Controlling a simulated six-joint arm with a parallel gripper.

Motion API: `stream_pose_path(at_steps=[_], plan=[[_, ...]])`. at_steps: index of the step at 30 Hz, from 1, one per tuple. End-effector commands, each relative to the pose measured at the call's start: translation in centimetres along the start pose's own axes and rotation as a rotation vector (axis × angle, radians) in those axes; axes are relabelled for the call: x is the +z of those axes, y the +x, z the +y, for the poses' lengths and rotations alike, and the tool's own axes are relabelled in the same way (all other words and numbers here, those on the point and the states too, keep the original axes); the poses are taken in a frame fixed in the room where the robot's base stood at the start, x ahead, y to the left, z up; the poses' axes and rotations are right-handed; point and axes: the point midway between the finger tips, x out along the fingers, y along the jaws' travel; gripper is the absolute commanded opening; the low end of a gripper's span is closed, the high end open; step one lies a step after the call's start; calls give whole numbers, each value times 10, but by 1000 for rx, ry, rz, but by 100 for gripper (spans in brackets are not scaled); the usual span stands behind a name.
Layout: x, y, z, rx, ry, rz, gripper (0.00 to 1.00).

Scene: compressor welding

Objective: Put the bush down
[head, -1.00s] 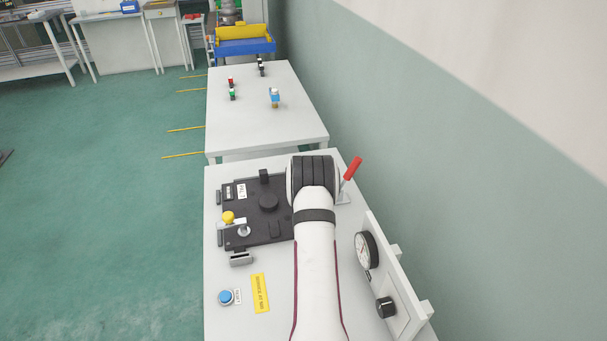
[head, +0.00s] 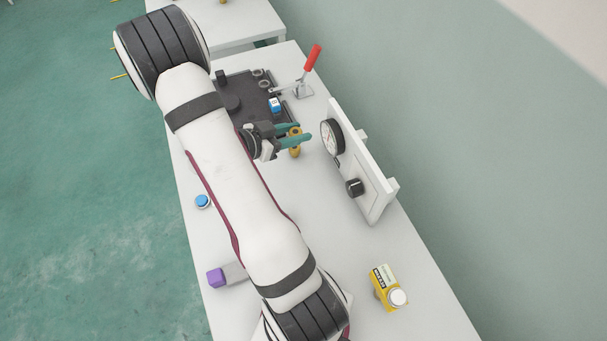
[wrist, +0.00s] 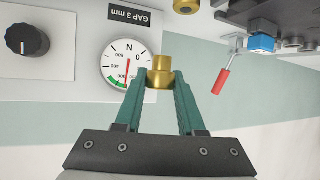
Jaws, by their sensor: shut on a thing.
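The bush, a short brass-coloured stepped cylinder (head: 295,152), is held between the green fingertips of my gripper (head: 303,136). In the wrist view the bush (wrist: 160,72) sits between the two fingertips of my gripper (wrist: 161,82), with its narrower end pointing away from the palm. The fingers cover part of its sides. In the head view it is over the light grey bench (head: 340,265), between the dark fixture plate and the gauge panel. I cannot tell whether it touches the bench top.
The dark fixture plate (head: 246,88) carries a blue-topped part (head: 275,104); a red-handled clamp (head: 312,57) stands beside it. The gauge panel (head: 372,195) rises close on the right. A blue button (head: 202,201), purple block (head: 216,278) and yellow device (head: 382,284) edge clear bench space.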

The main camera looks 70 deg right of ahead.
Motion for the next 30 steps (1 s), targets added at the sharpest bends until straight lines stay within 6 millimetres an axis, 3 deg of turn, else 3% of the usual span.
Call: stream_pose_path(at_steps=[3, 6, 18, 29, 30], plan=[[-2, -10, 31, 67, 33, 0, 0], [7, -9, 43, 95, 42, -1, 0], [84, 27, 43, 97, 46, -3, 0], [90, 30, 42, 95, 49, -3, 0], [91, 31, 42, 94, 49, -4, 40]])
